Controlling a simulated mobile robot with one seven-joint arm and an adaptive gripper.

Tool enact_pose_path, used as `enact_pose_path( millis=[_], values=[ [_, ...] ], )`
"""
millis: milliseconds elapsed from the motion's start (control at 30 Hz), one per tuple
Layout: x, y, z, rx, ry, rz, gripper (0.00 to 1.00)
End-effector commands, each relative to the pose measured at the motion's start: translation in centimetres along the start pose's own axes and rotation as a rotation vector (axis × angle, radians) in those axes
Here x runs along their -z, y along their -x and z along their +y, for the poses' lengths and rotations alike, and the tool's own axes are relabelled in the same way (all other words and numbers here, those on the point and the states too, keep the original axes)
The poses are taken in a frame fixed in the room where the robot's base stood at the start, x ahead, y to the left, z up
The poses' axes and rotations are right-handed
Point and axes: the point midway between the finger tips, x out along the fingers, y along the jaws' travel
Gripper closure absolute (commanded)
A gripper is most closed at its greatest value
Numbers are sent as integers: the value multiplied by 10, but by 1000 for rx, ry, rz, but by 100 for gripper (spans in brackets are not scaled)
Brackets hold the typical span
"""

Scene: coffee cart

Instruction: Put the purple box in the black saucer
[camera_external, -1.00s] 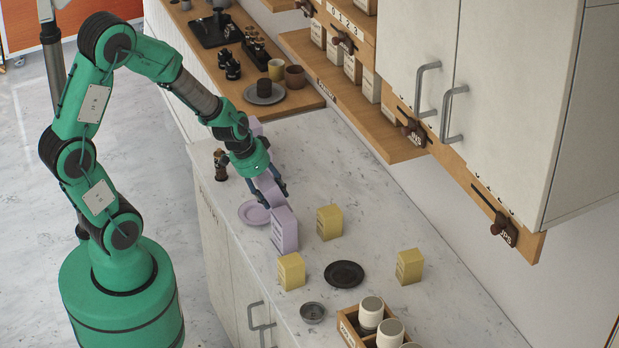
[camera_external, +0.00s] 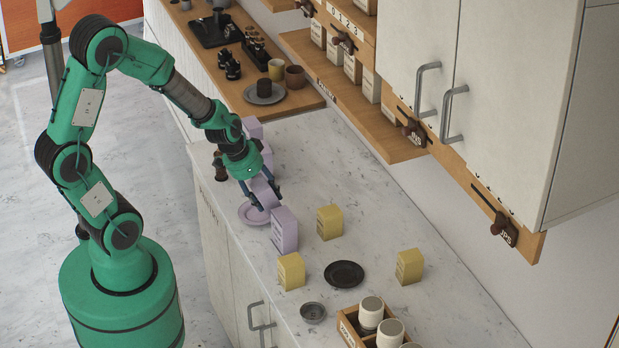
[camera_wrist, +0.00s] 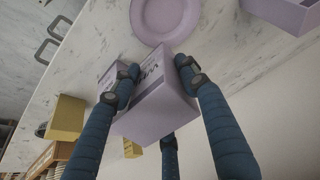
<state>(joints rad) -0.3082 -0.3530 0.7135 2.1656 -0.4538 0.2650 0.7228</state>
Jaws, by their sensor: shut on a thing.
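My gripper (camera_external: 268,201) is shut on a purple box (camera_external: 262,186), held tilted over the counter. In the wrist view, the fingers of my gripper (camera_wrist: 155,85) sit around the purple box (camera_wrist: 155,108). A second purple box (camera_external: 284,230) stands upright just in front of my gripper. A purple saucer (camera_external: 248,215) lies beside and below my gripper; it also shows in the wrist view (camera_wrist: 165,18). The black saucer (camera_external: 343,273) lies empty farther along the counter, between yellow boxes.
Yellow boxes stand around the black saucer: one (camera_external: 330,221) behind, one (camera_external: 291,271) left, one (camera_external: 410,266) right. A small metal dish (camera_external: 313,312) and a wooden cup crate (camera_external: 348,335) are near the front.

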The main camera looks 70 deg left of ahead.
Motion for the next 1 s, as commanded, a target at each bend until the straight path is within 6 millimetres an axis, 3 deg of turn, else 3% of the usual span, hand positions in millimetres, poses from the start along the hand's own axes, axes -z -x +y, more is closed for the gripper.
enact_pose_path(
  millis=[267,467,1000],
  values=[
    [2,2,0,0,0,2,100],
    [8,15,0,-1,0,-1,100],
    [43,99,0,0,0,-36,100]
  ],
)
